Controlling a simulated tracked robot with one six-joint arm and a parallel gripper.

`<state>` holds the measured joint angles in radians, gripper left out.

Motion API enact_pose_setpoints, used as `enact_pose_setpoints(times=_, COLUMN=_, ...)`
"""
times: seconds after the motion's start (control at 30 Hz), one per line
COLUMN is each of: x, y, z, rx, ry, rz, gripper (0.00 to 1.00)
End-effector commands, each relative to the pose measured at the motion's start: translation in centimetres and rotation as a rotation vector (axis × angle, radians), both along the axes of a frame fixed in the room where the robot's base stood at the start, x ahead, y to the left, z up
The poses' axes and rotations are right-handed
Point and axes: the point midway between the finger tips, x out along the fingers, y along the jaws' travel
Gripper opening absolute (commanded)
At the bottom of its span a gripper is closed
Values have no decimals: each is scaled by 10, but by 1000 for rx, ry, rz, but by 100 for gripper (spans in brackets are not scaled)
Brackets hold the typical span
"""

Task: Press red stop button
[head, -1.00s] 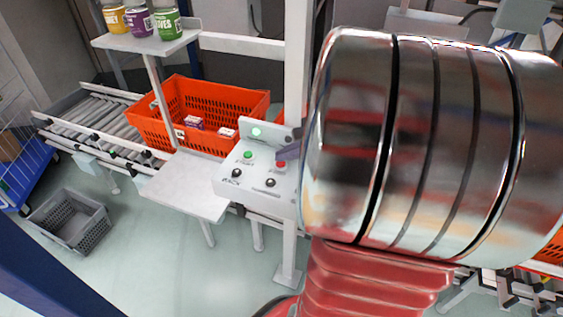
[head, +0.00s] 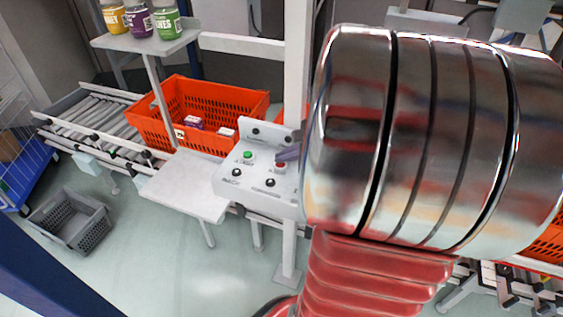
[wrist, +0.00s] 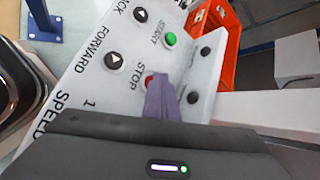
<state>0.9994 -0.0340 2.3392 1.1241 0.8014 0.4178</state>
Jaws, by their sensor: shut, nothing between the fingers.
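The red stop button (head: 280,165) is on the sloped face of a white control panel (head: 226,180), right of the green start button (head: 247,155). In the wrist view the red button (wrist: 149,79) shows beside the STOP label, partly covered by my fingers. My gripper (wrist: 161,82) is shut and empty, its purple-grey fingertips at the button and seemingly touching it. In the head view my gripper (head: 282,156) reaches in from the right, mostly hidden behind my arm. The round lamp (head: 256,132) on the panel's upright back is dark.
An orange tote (head: 210,103) with small boxes sits on the roller conveyor behind the panel. A white post (head: 297,75) rises close to my gripper. Black knobs (head: 270,183) are on the panel. A grey crate (head: 72,218) lies on the floor at left.

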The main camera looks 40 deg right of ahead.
Motion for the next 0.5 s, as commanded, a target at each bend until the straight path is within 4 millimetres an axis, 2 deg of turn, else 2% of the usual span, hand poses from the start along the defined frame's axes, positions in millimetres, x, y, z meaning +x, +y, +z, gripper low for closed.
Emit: enact_pose_setpoints(times=0.5, x=0, y=0, z=16, rx=0, ry=-1, rz=-1, gripper=0)
